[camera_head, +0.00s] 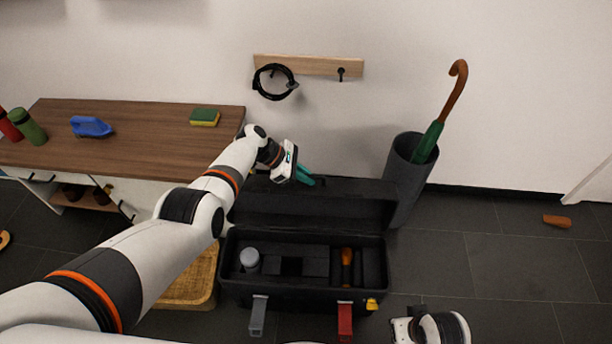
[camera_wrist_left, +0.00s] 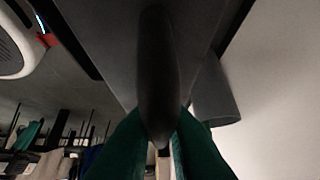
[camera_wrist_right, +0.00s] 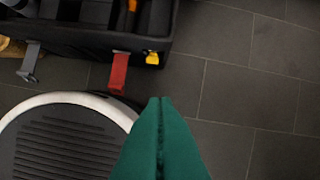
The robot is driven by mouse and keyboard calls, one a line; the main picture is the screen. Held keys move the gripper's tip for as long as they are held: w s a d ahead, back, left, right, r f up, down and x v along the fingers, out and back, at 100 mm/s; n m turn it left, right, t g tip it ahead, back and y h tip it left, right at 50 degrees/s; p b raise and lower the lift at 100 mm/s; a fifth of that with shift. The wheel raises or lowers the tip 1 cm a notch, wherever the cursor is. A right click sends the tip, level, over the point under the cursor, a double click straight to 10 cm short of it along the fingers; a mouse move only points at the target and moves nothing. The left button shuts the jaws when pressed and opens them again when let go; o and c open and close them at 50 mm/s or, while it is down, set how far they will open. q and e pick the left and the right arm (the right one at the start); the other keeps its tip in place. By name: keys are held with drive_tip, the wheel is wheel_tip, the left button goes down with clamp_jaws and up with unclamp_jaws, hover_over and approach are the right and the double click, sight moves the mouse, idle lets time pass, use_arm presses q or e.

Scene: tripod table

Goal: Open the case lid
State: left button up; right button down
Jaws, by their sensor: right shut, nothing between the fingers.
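The black case (camera_head: 235,287) stands on the floor with its lid (camera_head: 318,208) raised at the back and its inside showing. My left gripper (camera_head: 305,175) is at the lid's upper edge. In the left wrist view its green fingers (camera_wrist_left: 160,128) lie on both sides of a dark rounded handle (camera_wrist_left: 157,70), which fills the gap between them. A grey latch (camera_head: 257,316) and a red latch (camera_head: 345,320) hang down at the case front. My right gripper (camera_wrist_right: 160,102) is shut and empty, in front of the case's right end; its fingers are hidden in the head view.
A grey bin (camera_head: 408,175) with an umbrella (camera_head: 430,140) stands close behind the lid's right end. A wooden-topped cabinet (camera_head: 140,130) is at left, and a wooden piece (camera_head: 190,290) lies beside the case. The floor at right is clear except for a small brown object (camera_head: 557,221).

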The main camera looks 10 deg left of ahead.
use_arm(q)
drive_tip(key=o, duration=0.4)
drive_tip(key=shift+o, duration=0.2)
drive_tip(key=shift+a+r, duration=0.1)
drive_tip(key=shift+r, duration=0.05)
use_arm(e)
drive_tip(key=shift+r, duration=0.1)
